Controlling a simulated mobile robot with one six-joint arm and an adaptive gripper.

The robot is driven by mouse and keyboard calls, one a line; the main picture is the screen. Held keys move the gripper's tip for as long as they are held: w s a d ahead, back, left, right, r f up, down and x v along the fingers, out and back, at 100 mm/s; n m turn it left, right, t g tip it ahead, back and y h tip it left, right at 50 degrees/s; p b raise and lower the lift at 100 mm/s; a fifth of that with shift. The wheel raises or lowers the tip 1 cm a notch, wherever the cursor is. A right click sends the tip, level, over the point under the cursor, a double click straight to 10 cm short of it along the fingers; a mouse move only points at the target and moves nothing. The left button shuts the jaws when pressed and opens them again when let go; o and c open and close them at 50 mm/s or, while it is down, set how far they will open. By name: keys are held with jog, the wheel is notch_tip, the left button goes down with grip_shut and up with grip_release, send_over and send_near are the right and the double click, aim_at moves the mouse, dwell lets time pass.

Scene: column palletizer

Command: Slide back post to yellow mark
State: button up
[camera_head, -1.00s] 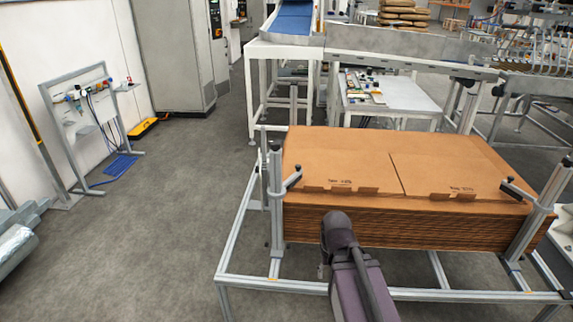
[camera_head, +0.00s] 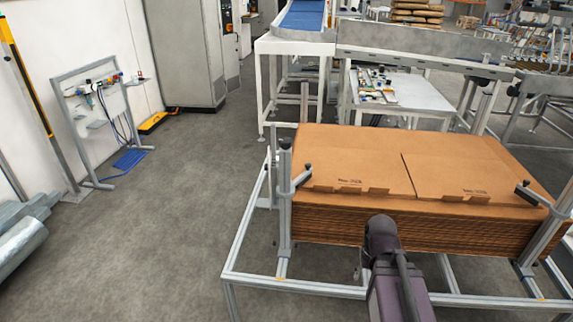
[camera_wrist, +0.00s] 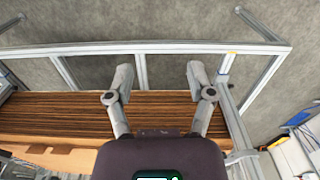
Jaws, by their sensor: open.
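My gripper (camera_wrist: 159,78) is open and empty in the wrist view, its two fingers wide apart over the front edge of the cardboard stack (camera_wrist: 60,112). A small yellow mark (camera_wrist: 231,53) shows on the frame rail, right of the fingers. A metal post (camera_wrist: 236,120) stands beside the stack at the right, apart from the fingers. In the head view, upright posts with black clamp knobs stand at the front left (camera_head: 285,200) and front right (camera_head: 545,235) of the stack. A thin upright (camera_head: 304,103) shows behind its back left corner. I cannot tell for sure which is the back post.
An aluminium frame (camera_head: 325,287) surrounds the stack low down. A white table (camera_head: 410,92) and a conveyor (camera_head: 420,45) stand behind it. A small stand (camera_head: 95,120) is by the left wall. The grey floor (camera_head: 190,220) at the left is clear.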

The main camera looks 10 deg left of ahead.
jog(key=shift+o, duration=0.6)
jog(key=shift+w+f, duration=0.1)
jog(key=shift+w, duration=0.1)
jog(key=w+n+t+h+b, duration=0.35)
jog(key=w+n, duration=0.45)
jog(key=w, duration=0.3)
jog(key=n+t+y+b, duration=0.3)
jog(key=n+t+b, duration=0.3)
jog(key=n+t, duration=1.55)
send_near(285, 166)
jog(key=s+r+n+g, duration=0.3)
jog(key=r+n+g, duration=0.3)
jog(key=g, duration=0.1)
jog(key=shift+s+a+f, duration=0.15)
jog(key=shift+a+f, duration=0.1)
jog(key=w, duration=1.3)
jog(key=shift+w+d, duration=0.3)
jog(key=shift+w, duration=0.1)
